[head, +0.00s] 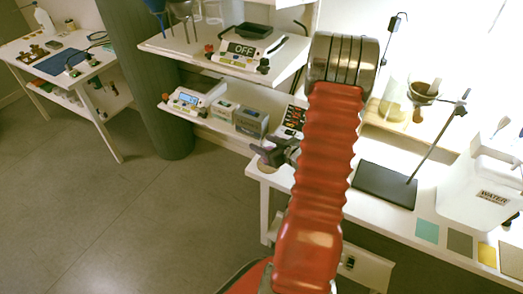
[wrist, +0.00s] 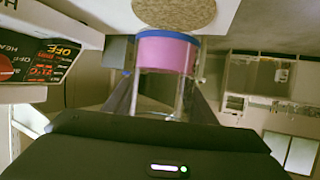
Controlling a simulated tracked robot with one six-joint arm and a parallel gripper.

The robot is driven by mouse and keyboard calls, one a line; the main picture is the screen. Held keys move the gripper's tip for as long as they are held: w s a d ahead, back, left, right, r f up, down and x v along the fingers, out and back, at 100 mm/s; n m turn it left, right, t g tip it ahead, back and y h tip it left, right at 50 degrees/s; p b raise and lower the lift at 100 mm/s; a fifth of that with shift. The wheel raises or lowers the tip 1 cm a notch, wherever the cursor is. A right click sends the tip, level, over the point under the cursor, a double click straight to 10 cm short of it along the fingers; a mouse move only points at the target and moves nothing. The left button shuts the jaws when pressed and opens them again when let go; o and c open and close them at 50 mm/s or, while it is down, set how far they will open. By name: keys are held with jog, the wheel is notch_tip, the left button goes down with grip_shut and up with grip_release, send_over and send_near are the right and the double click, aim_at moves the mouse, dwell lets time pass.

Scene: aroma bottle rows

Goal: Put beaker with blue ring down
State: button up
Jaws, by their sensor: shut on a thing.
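The beaker with the blue ring (wrist: 167,52) holds pink liquid, and the wrist view shows it upside down. My gripper (wrist: 163,92) is shut on it, with a dark finger on each side of the clear glass. A round cork mat (wrist: 175,12) lies on a white surface close by the beaker's blue-ringed end. I cannot tell whether the beaker touches the mat. In the head view my gripper (head: 273,153) is by the left end of the white bench (head: 283,180). My red arm hides part of that area, and the beaker is hard to make out there.
A hotplate with a dark panel (wrist: 42,60) stands close beside my gripper in the wrist view. Shelves with a scale (head: 243,48) and small boxes (head: 251,121) are behind. A stand on a dark base (head: 384,186) and a water tank (head: 482,190) occupy the bench to the right.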

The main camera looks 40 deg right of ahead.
jog(key=shift+f, duration=1.25)
jog(key=shift+f, duration=0.15)
jog(key=o, duration=1.2)
jog(key=shift+s+r, duration=0.35)
jog(key=shift+s, duration=0.2)
jog(key=v, duration=1.1)
jog(key=shift+a, duration=0.1)
jog(key=shift+w, duration=0.2)
